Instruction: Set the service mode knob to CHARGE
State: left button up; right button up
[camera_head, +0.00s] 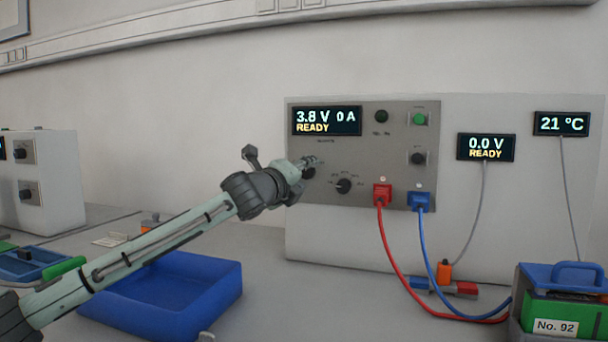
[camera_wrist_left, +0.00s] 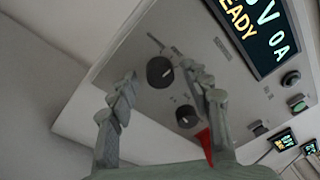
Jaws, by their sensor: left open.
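The cycler's grey panel (camera_head: 395,125) carries several black knobs with lettering too small to read. One knob (camera_head: 308,173) is partly hidden by my left gripper (camera_head: 310,162). A second knob (camera_head: 344,186), ringed by small marks, is just right of it. In the left wrist view the nearer knob (camera_wrist_left: 160,72) shows between the fingers of my left gripper (camera_wrist_left: 165,92), which is open and empty. The marked knob (camera_wrist_left: 187,116) sits beside the right finger there. I cannot tell whether a finger touches a knob, or which knob is the service mode knob.
The panel display (camera_head: 327,121) reads 3.8 V, 0 A, READY. A red plug (camera_head: 382,194) and a blue plug (camera_head: 420,201) with hanging cables are right of the knobs. A third knob (camera_head: 417,158) is above them. A blue tray (camera_head: 205,300) lies below my arm.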

pick_arm(q)
jog(key=shift+c, duration=0.5)
grip_shut()
jog(key=n, duration=0.3)
jog(key=shift+d+f+n, duration=0.1)
jog(key=shift+n, duration=0.3)
jog(key=shift+n+t, duration=0.3)
jog(key=shift+n, duration=1.9)
jog(key=shift+o, duration=0.5)
grip_release()
